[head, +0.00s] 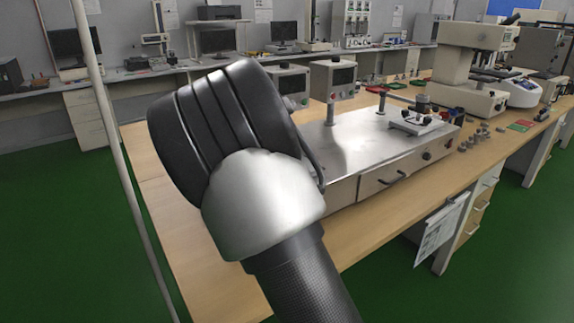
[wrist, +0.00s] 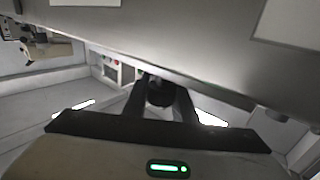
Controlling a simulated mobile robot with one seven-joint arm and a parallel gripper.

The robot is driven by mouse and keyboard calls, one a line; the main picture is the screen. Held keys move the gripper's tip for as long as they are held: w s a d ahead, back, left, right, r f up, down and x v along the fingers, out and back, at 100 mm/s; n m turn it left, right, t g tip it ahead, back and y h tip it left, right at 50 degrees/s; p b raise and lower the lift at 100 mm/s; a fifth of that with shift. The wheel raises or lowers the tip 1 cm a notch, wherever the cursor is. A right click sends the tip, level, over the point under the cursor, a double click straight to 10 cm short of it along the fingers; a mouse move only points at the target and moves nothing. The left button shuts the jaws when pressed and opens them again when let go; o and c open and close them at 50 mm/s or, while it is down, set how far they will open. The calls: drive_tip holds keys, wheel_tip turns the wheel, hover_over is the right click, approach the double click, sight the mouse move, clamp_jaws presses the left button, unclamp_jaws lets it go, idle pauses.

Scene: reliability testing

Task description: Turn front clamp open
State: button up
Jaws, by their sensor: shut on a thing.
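In the wrist view, my gripper (wrist: 161,88) has its two dark fingers on either side of a dark rounded knob (wrist: 160,94), and it is shut on it. The knob appears to be the front clamp's, under the edge of a large grey metal surface (wrist: 190,35). Its turned angle cannot be told. In the head view, my arm covers the left end of the metal test machine (head: 350,145), and my gripper and the clamp it holds are hidden.
The machine stands on a wooden bench (head: 370,225), with two display boxes and a small fixture (head: 415,122) on top. A drawer with a handle (head: 393,179) is in its front. Small metal parts (head: 474,137) and a microscope-like instrument (head: 466,75) are to the right. A pale pole (head: 112,130) stands at left.

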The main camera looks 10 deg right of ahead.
drive_tip(key=n+y, duration=0.1)
drive_tip(key=y, duration=0.1)
drive_tip(key=n+y, duration=0.2)
drive_tip(key=y, duration=0.1)
drive_tip(key=shift+a+n+y, duration=0.25)
drive_tip(key=shift+n+y, duration=0.05)
drive_tip(key=n+y, duration=0.1)
drive_tip(key=y, duration=0.1)
drive_tip(key=a+n+g+y, duration=0.1)
drive_tip(key=n+y, duration=0.1)
drive_tip(key=y, duration=0.1)
drive_tip(key=shift+a+n, duration=0.1)
drive_tip(key=shift+n, duration=0.2)
drive_tip(key=n+g+y, duration=0.2)
drive_tip(key=y, duration=0.1)
drive_tip(key=a+n+g+y, duration=0.1)
drive_tip(key=y, duration=0.1)
drive_tip(key=shift+s+a+r+n+p, duration=0.1)
drive_tip(key=shift+s+n+p, duration=0.2)
drive_tip(key=shift+s+p, duration=0.1)
drive_tip(key=shift+s+a+n+g+y+p, duration=0.15)
drive_tip(key=shift+n+g+y+p, duration=0.05)
drive_tip(key=shift+n+g+y, duration=0.4)
drive_tip(key=shift+s+a+n+g+y+p, duration=0.1)
drive_tip(key=shift+a+n+g+y+p, duration=0.15)
drive_tip(key=shift+n+g+y, duration=0.3)
drive_tip(key=shift+s+a+n+g+y+p, duration=0.1)
drive_tip(key=shift+s+n+g+y+p, duration=0.1)
drive_tip(key=shift+n+g+y, duration=0.45)
